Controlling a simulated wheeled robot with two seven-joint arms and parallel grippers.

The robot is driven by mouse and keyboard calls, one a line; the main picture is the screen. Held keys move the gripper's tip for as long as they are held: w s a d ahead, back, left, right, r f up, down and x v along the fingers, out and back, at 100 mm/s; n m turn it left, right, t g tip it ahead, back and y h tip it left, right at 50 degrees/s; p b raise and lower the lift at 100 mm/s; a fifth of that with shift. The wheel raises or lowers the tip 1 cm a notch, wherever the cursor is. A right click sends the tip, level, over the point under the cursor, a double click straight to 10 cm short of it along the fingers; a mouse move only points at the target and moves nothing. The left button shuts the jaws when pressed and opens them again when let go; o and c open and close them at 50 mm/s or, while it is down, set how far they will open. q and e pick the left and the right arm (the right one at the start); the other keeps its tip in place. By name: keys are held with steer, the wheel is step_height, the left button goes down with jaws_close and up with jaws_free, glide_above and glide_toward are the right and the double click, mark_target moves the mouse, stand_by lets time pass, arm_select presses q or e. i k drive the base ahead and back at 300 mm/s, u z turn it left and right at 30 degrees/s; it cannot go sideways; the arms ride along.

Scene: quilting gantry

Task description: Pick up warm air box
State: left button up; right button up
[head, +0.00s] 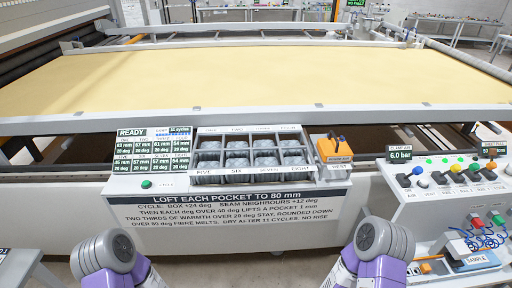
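The warm air box appears to be the orange box (334,148) with a dark front edge and small lettering too fine to read surely. It sits on a grey stand marked REST (338,168), just right of the tray of grey pockets. Neither of my grippers shows in the head view. Only purple and grey links of my two arms show at the bottom edge, well below and apart from the orange box. Nothing is seen touching the box.
A pocket tray (318,185) with several grey puffy cells lies left of the box, beside a READY display (153,150). A control panel (450,195) with switches and knobs stands at right. A rail (250,122) runs behind, before the yellow fabric (250,80).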

mark_target(331, 149)
steer(key=z, duration=2.45)
steer(key=i, duration=1.55)
steer(key=u, duration=3.3)
